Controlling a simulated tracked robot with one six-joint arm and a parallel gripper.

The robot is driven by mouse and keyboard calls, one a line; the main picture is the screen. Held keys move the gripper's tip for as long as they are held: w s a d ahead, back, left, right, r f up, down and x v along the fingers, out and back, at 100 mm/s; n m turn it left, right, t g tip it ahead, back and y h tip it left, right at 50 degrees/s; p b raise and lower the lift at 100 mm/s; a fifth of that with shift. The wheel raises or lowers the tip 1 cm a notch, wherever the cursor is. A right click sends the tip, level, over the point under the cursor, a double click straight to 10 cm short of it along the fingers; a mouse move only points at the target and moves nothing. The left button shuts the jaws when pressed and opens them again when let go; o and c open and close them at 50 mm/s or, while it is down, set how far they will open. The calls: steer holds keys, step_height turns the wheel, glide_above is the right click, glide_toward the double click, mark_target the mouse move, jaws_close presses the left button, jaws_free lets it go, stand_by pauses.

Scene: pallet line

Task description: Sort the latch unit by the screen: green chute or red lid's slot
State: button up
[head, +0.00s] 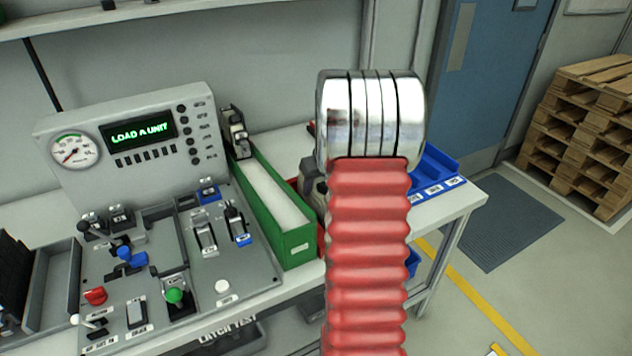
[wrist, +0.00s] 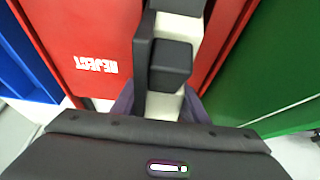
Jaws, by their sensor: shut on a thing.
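My gripper (wrist: 158,106) is shut on the latch unit (wrist: 172,64), a cream body with a black block and lever. In the wrist view the unit is over the red lid (wrist: 95,45) marked REJECT. I cannot tell whether its far end is inside the slot, which the unit covers. The green chute (wrist: 262,75) is to the right in the wrist view. In the head view the green chute (head: 297,245) runs beside the panel, and my arm hides most of the gripper and red box.
A control panel (head: 208,262) with levers, knobs and a gauge fills the left of the bench. A black-and-pale piece (head: 237,130) stands at the chute's far end. Blue bins (head: 437,170) are right of my arm. Pallets (head: 585,130) stand far right.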

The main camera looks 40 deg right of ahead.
steer(key=shift+f, duration=0.5)
steer(key=shift+s+f, duration=0.1)
steer(key=o, duration=1.3)
steer(key=shift+f, duration=0.1)
steer(key=shift+c, duration=0.2)
steer(key=shift+o, duration=0.7)
steer(key=shift+s, duration=0.2)
steer(key=v, duration=1.4)
steer(key=shift+w, duration=0.35)
